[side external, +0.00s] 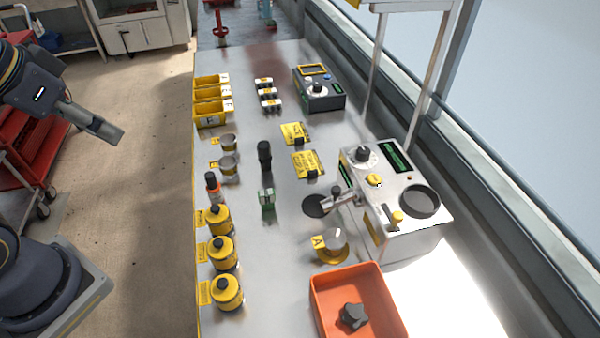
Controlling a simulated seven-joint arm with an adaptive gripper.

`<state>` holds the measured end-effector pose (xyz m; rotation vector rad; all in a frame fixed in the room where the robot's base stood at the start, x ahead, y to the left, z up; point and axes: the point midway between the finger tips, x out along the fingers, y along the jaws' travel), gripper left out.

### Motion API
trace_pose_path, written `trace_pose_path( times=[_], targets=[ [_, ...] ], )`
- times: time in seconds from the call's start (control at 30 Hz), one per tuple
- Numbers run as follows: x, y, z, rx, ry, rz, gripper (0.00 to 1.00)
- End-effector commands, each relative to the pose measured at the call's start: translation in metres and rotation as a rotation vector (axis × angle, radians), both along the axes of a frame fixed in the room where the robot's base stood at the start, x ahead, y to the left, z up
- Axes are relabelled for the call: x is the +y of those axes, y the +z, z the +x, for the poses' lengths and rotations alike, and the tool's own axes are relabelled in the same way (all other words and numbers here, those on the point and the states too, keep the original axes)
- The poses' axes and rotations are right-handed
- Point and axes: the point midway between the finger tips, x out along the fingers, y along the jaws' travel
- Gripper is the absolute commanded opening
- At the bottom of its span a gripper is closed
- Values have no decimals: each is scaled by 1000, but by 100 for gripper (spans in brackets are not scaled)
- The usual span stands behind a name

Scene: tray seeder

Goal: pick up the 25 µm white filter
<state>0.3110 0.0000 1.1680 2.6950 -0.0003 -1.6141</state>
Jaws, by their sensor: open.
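I cannot tell for sure which item is the 25 µm white filter, because the labels are too small to read. Small white pieces with dark parts stand in a short column near the far middle of the bench; these white pieces (267,93) are the closest match. My gripper (108,131) is at the left, over the floor beside the bench and well away from these pieces. It is open and nothing shows in it.
Yellow bins (211,115) stand at the bench's far left edge, with grey cups and yellow canisters (226,291) nearer. A grey control box (320,92), a white instrument (398,200) and an orange tray (318,300) stand to the right.

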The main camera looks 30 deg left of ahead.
Motion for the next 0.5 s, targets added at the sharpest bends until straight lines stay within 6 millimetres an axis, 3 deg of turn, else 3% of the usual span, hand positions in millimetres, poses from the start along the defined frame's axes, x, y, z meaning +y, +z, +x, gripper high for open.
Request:
trace_pose_path(
  times=[0.33, 0.5],
  targets=[
    [0, 3, 5, -27, -4, 0, 64],
    [-6, 21, 42, -189, 4, -50, 64]
  ],
)
